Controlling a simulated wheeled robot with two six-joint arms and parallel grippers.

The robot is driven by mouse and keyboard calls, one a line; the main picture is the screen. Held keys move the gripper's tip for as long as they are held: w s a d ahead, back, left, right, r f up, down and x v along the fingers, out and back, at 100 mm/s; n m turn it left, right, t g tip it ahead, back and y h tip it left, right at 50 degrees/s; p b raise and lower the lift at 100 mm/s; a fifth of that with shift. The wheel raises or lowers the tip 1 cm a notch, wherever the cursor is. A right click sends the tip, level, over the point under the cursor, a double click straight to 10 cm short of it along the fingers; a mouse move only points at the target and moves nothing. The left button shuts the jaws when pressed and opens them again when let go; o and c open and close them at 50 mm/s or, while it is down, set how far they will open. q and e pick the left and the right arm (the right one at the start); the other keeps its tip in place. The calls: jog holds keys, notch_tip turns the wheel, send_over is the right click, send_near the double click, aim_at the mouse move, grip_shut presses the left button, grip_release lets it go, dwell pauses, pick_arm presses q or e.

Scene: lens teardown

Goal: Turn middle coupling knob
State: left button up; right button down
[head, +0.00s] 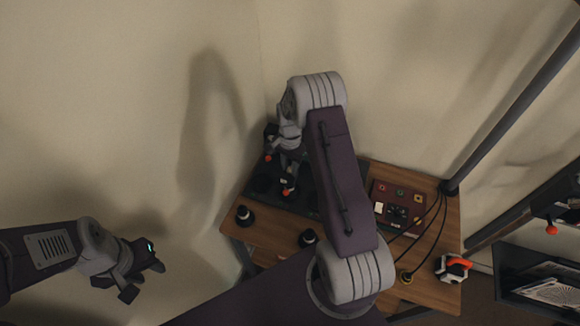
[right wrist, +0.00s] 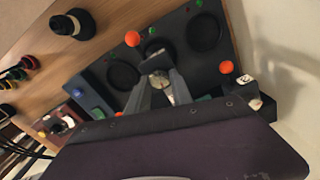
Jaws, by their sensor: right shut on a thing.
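A dark panel (head: 252,197) with several round dark recesses and orange balls lies on the wooden table. In the head view my right gripper (head: 288,180) is partly hidden by my own arm. My left gripper (head: 144,280) is open and empty, off the table at the lower left.
A dark red control box (head: 397,203) with coloured buttons and cables stands to the right of the panel. Black round pieces stand along the table's front, one at the left (head: 244,215) and one further right (head: 308,238).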

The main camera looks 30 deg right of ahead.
aim_at(290, 170)
jog(key=c, duration=1.1)
grip_release()
jog(key=shift+r, duration=0.15)
notch_tip(290, 170, up, 8)
jog(key=shift+f+b, duration=0.1)
jog(key=shift+b, duration=0.7)
jog(key=shift+r, duration=0.55)
